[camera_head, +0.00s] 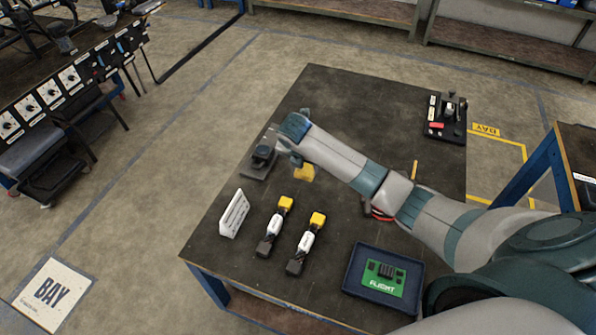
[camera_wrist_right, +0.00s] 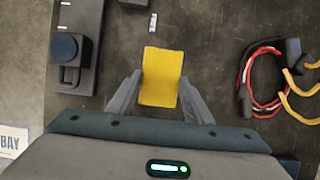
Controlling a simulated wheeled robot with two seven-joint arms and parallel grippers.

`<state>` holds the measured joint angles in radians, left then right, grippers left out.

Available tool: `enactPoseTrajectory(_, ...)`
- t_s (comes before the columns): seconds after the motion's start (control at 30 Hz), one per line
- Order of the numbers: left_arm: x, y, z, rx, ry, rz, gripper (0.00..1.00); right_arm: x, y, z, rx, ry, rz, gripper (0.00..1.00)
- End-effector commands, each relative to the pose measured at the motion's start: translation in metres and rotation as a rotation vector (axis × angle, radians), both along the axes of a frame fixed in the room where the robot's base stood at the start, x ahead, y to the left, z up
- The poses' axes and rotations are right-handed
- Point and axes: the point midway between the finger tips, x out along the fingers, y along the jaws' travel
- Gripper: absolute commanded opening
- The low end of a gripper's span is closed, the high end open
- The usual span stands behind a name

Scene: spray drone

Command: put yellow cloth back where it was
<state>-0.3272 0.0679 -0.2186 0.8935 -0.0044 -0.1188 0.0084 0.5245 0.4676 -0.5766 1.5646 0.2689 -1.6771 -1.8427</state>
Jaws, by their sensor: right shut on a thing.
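The yellow cloth (camera_wrist_right: 160,77) is between the two fingers of my right gripper (camera_wrist_right: 160,97), which is shut on it. In the head view the cloth (camera_head: 304,173) shows just below the right gripper (camera_head: 288,145), over the left part of the dark table. The wrist view shows the cloth as a folded yellow piece with the dark table top around it. I cannot tell whether the cloth touches the table. My left gripper is not in view.
A black device on a plate (camera_head: 258,164) sits left of my right gripper. A white label stand (camera_head: 233,214), two yellow-capped tools (camera_head: 276,226), a blue tray (camera_head: 349,278) with a green board, and a black switch unit (camera_head: 445,117) are on the table (camera_head: 330,95). Red and yellow cables (camera_wrist_right: 262,75) lie nearby.

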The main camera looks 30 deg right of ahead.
Motion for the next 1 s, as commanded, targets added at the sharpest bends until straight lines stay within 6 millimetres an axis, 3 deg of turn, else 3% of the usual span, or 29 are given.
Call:
enactPoseTrajectory(0.1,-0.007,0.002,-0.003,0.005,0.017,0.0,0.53,0.017,0.007,-0.01,0.0,0.001,0.0,0.25)
enactPoseTrajectory(0.3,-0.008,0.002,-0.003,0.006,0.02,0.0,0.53,0.032,0.012,-0.02,0.0,0.0,0.0,0.25)
enactPoseTrajectory(0.73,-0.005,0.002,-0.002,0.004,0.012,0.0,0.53,0.033,0.012,-0.024,-0.001,0.001,0.0,0.25)
enactPoseTrajectory(1.0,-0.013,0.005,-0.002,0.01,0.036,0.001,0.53,0.032,0.012,-0.053,-0.001,0.004,0.0,0.25)
